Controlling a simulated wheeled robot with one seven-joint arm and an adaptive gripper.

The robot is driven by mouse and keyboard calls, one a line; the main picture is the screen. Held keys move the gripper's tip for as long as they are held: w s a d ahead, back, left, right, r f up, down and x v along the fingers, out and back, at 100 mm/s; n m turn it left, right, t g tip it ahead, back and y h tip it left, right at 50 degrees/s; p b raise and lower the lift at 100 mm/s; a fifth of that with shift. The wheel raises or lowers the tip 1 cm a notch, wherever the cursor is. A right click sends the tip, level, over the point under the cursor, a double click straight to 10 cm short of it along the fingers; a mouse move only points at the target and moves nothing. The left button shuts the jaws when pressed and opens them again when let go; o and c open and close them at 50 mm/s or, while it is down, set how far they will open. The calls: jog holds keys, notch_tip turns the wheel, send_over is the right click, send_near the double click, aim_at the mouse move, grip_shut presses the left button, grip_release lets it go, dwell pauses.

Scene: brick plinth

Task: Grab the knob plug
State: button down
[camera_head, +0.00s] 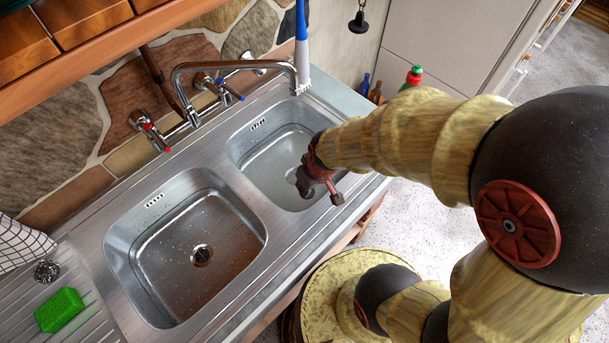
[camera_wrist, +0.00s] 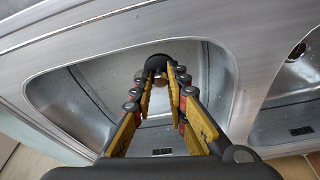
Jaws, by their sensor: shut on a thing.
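The knob plug (camera_wrist: 156,64) is a dark rounded piece between my fingertips in the wrist view. My gripper (camera_wrist: 160,79) has its yellow-padded fingers shut on it over the right-hand sink basin (camera_head: 256,146). In the head view my gripper (camera_head: 311,183) reaches down into that basin from the right. A small dark shape shows by the fingertips there, partly hidden by my gripper. I cannot tell whether the plug is seated in the drain or lifted clear of it.
The left basin (camera_head: 150,245) is empty, with an open drain (camera_head: 201,255). A mixer tap (camera_head: 232,66) stands behind the basins, its spout over the right one. A green sponge (camera_head: 60,310) lies on the drainboard. Bottles (camera_head: 412,77) stand beyond the counter.

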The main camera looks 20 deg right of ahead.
jog(key=shift+s+r+p, duration=0.3)
jog(key=shift+r, duration=0.15)
notch_tip(320, 180, up, 6)
jog(key=p, duration=0.6)
jog(key=shift+f, duration=0.1)
